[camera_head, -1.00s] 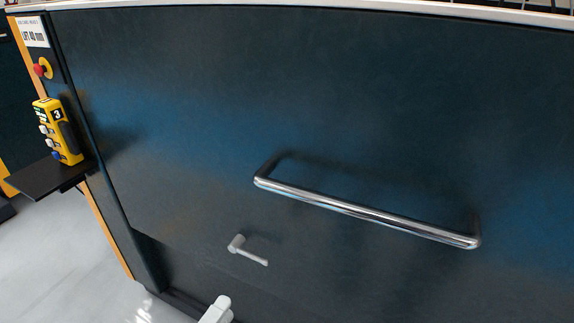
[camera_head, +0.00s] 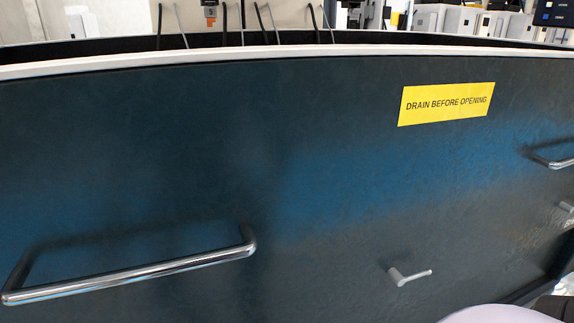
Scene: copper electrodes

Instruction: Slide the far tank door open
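A dark blue tank front (camera_head: 330,130) fills most of the head view. A long chrome bar handle (camera_head: 135,272) is fixed to it at the lower left. A second chrome handle (camera_head: 555,161) is cut off by the right edge. I cannot tell from this view which handle belongs to the far door. No open gap shows in the visible front. A small grey lever (camera_head: 408,276) sits low on the front, right of the long handle. Neither gripper is in view, and nothing visible touches the handles.
A yellow sign (camera_head: 447,103) reads "DRAIN BEFORE OPENING". A pale rim (camera_head: 200,62) runs along the top, with dark cables (camera_head: 240,25) behind it. Another grey part (camera_head: 567,207) shows at the right edge. A pale rounded shape (camera_head: 500,315) covers the bottom right.

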